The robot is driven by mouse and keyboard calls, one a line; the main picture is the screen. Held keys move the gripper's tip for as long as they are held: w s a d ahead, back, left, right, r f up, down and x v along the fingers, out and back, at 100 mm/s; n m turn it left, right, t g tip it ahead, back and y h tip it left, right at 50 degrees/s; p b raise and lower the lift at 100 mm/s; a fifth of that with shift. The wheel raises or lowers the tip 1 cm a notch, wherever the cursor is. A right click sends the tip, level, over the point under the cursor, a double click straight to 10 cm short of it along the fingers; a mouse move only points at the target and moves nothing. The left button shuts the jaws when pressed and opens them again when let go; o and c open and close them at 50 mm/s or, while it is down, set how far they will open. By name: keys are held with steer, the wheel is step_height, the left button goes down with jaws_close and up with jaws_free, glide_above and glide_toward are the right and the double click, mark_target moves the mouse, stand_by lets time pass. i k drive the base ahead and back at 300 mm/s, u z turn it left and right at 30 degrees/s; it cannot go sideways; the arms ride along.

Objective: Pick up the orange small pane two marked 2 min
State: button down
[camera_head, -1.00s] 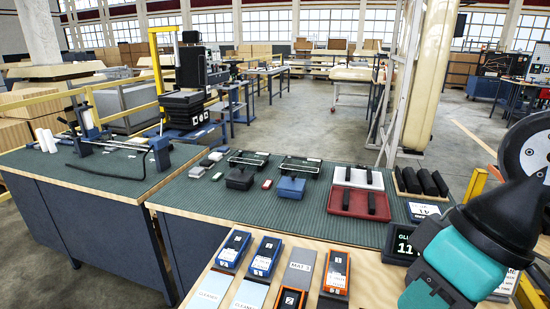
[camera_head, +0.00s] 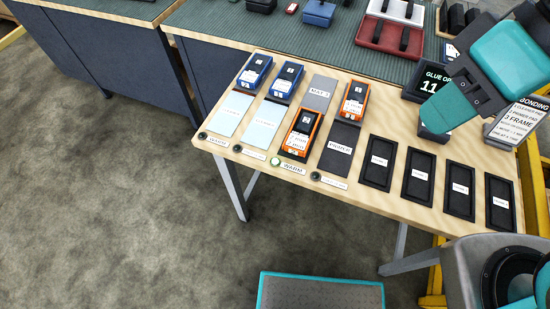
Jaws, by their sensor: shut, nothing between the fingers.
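Two orange-framed panes lie on the wooden table. The nearer orange pane (camera_head: 302,134) lies at the near middle, between a pale blue mat and a dark mat. The farther orange pane (camera_head: 354,101) lies to the right of the grey mat marked MAT 1. Both have dark tops and white labels. The print is too small to tell which one is marked 2 min. Both stand apart from my arm. My arm's teal and grey links (camera_head: 480,85) cross the upper right. I cannot make out my gripper's fingers in this view.
Two blue panes (camera_head: 254,72) (camera_head: 286,80) lie at the far left of the table. Several black trays (camera_head: 418,177) line the right side. A glue display (camera_head: 428,80) and sign (camera_head: 516,118) stand at the right. A grey-topped teal platform (camera_head: 320,293) stands in front. Floor at left is clear.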

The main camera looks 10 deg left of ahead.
mark_target(297, 142)
steer(key=k, duration=0.5)
steer(key=u, duration=1.7)
steer(key=i, duration=1.35)
steer(key=z, duration=2.75)
